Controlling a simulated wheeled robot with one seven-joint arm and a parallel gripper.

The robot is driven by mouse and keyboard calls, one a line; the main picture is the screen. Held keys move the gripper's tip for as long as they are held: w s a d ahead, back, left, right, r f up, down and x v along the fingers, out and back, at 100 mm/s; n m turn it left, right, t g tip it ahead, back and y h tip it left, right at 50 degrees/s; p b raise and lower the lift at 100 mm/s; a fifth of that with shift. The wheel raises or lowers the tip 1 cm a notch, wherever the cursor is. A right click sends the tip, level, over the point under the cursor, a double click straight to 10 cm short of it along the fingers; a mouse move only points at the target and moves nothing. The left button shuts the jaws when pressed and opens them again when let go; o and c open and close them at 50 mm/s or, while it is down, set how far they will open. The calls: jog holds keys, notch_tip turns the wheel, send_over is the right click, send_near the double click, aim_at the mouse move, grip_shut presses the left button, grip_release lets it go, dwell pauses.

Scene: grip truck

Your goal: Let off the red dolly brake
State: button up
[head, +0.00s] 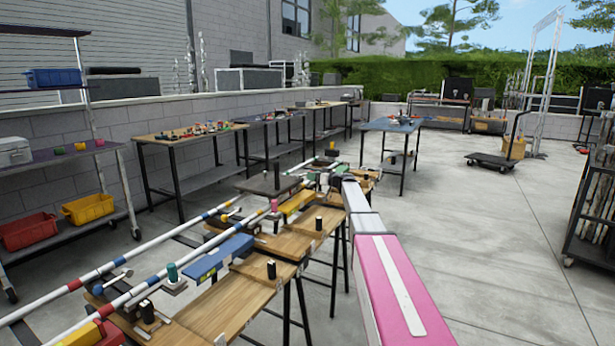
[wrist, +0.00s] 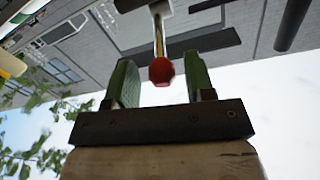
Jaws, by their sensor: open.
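A red knob (wrist: 161,70) on a bright metal lever (wrist: 158,32) shows in the wrist view, which looks upward with the scene upside down. My gripper (wrist: 162,78) is open, with its two green finger pads on either side of the knob. Clear gaps show between the knob and both pads in the picture; I cannot tell how far ahead of the fingers it is. In the head view, my pink and white arm reaches toward the far end of the bench, and I cannot make out the red knob there. A dark dolly platform (head: 268,184) sits by the striped rails.
Striped rails (head: 150,287) run along the wooden bench (head: 222,310). A blue block (head: 222,257), a teal knob (head: 172,271) and several black posts stand there. Bins and a shelf (head: 60,235) are at left. Open concrete floor (head: 480,240) lies to the right.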

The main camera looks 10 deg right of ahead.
aim_at(303, 175)
jog(key=shift+x, duration=1.8)
grip_shut()
